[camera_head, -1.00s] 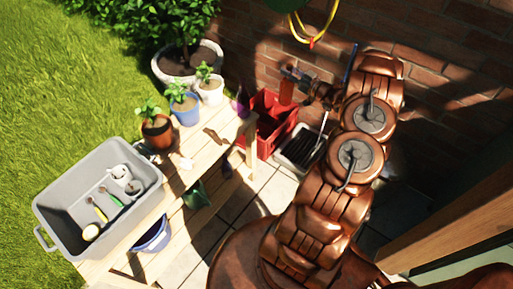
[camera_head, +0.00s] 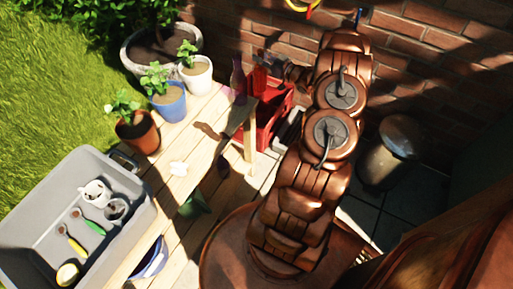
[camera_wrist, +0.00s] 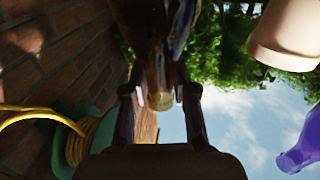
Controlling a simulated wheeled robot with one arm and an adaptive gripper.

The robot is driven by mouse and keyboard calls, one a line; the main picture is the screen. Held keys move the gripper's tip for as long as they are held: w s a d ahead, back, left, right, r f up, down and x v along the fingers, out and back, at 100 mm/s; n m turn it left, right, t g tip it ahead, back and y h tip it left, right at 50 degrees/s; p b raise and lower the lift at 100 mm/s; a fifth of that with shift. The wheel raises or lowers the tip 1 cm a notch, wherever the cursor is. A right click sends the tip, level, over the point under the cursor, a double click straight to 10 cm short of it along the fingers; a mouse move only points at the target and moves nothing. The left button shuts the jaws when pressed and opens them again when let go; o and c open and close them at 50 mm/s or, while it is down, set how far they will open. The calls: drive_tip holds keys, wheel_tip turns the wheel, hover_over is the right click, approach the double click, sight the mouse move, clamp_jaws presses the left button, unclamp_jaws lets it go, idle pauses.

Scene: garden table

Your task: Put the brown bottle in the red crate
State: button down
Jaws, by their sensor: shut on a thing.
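The red crate (camera_head: 268,132) stands low on the paving beyond the table's end. The bottle appears in front of the crate's back left part in the head view; its height above the crate is hard to tell. My arm hides part of the crate's right side.
A purple bottle (camera_head: 238,78) stands at the table's far corner, close left of the brown bottle. Potted plants and a grey tub (camera_head: 35,215) are on the table (camera_head: 185,185). A brick wall (camera_head: 440,60) rises behind; a metal bin (camera_head: 390,150) stands right.

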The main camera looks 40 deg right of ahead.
wheel_tip(320, 180, down, 38)
drive_tip(key=b, duration=2.4)
drive_tip(key=shift+w, duration=0.3)
drive_tip(key=shift+f+b, duration=0.5)
drive_tip(key=shift+f, duration=0.05)
drive_tip(key=c, duration=0.9)
unclamp_jaws()
